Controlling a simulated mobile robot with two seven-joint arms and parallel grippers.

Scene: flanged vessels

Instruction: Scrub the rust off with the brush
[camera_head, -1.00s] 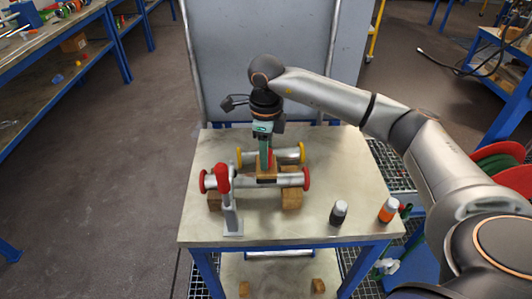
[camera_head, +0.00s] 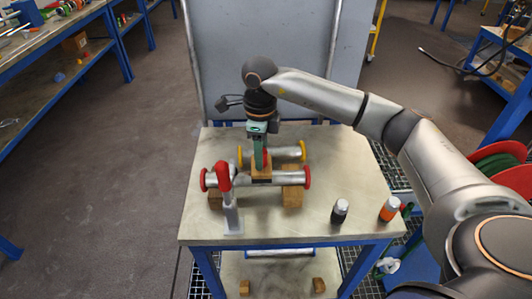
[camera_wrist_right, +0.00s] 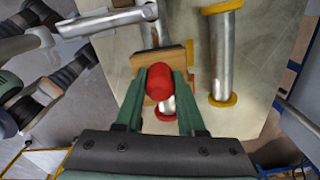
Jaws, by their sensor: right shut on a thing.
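A silver vessel with red flanges (camera_head: 222,180) lies sideways on wooden blocks on the table. My right gripper (camera_head: 261,160) points down over its middle and is shut on the brush's red handle (camera_wrist_right: 159,80). The brush's wooden block (camera_head: 261,172) is at the top of the vessel and appears to touch it; bristles are hidden. In the wrist view the block (camera_wrist_right: 142,62) lies across the vessel, and a red flange (camera_wrist_right: 165,115) shows below. I cannot make out rust patches. My left gripper is not in view in the head view.
A second vessel with yellow flanges (camera_head: 286,154) lies just behind. A red-topped grey clamp (camera_head: 230,213) stands close in front, at the left. A dark bottle (camera_head: 339,212) and an orange one (camera_head: 389,209) stand at the table's right front. The table (camera_head: 355,165) is clear at the right.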

